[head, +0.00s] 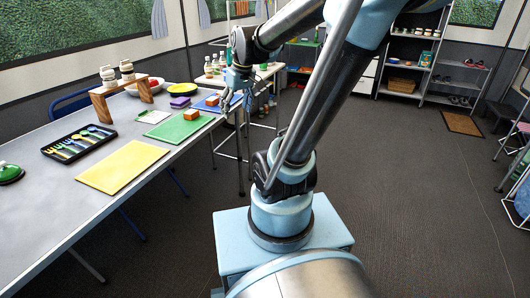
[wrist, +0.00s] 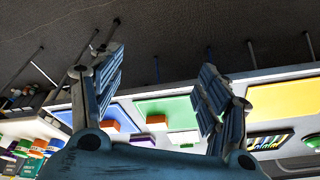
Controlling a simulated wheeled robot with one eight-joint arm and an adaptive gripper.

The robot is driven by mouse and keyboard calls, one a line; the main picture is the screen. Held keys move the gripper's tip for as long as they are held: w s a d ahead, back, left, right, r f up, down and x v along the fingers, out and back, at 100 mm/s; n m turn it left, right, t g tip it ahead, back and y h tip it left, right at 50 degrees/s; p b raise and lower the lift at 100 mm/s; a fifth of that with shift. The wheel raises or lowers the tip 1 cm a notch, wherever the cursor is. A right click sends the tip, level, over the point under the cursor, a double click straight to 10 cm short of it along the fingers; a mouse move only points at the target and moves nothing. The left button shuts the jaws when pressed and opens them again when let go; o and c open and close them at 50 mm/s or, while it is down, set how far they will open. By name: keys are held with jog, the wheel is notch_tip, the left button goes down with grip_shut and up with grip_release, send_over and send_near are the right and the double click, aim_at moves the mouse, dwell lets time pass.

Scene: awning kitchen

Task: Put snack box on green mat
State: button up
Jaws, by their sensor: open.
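The green mat (head: 180,131) lies flat on the long grey table. A small orange box (head: 191,114) sits on its far right corner. A second orange box (head: 212,100) sits on the blue mat beyond it. I cannot tell by label which one is the snack box. My gripper (head: 235,104) hangs by the table's right edge, next to the blue mat. In the wrist view my gripper (wrist: 160,65) is open with nothing between its fingers. That view shows the green mat (wrist: 172,106) and both boxes, one on the green mat (wrist: 156,119) and one on the blue (wrist: 111,126).
A yellow mat (head: 122,167), a black cutlery tray (head: 79,143) and a wooden stand (head: 123,97) with white jars share the table. A purple item (head: 180,101) and a yellow bowl (head: 182,89) lie beyond the green mat. Several bottles stand farther back.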

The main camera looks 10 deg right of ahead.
jog(key=s+d+f+m, duration=0.2)
jog(key=s+f, duration=0.3)
jog(key=s, duration=0.3)
jog(key=s+d+f+m+h, duration=0.1)
jog(key=s+d+f, duration=0.3)
jog(key=s, duration=0.4)
jog(key=shift+d+f+m+g+h, duration=0.35)
jog(key=shift+f+m, duration=0.1)
jog(key=shift+m, duration=0.45)
